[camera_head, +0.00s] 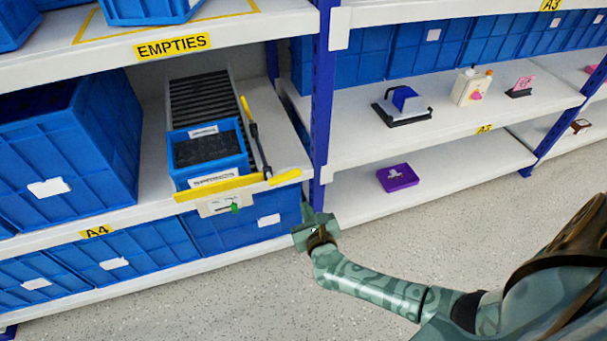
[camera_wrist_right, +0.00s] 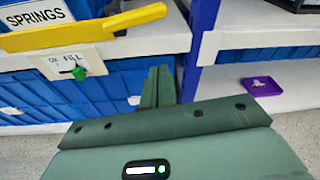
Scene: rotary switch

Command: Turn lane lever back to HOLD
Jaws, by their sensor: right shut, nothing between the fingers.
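The lane lever is a small green knob (camera_head: 235,208) on a white plate (camera_head: 213,207) at the shelf's front edge, below the yellow bar. In the right wrist view the green knob (camera_wrist_right: 79,72) sits at the lower middle of the plate (camera_wrist_right: 58,60). The plate's lettering is small; "FILL" seems readable, HOLD is not. My right gripper (camera_head: 308,212) is to the right of the lever, apart from it, near the blue post. Its fingers (camera_wrist_right: 160,72) are shut and empty in the wrist view. My left gripper is not in view.
A blue bin (camera_head: 208,152) labelled SPRINGS stands on a roller lane behind the yellow bar (camera_head: 222,187). A blue upright post (camera_head: 321,110) stands beside my right gripper. Blue crates (camera_head: 240,229) fill the shelf below. The floor (camera_head: 440,225) in front is clear.

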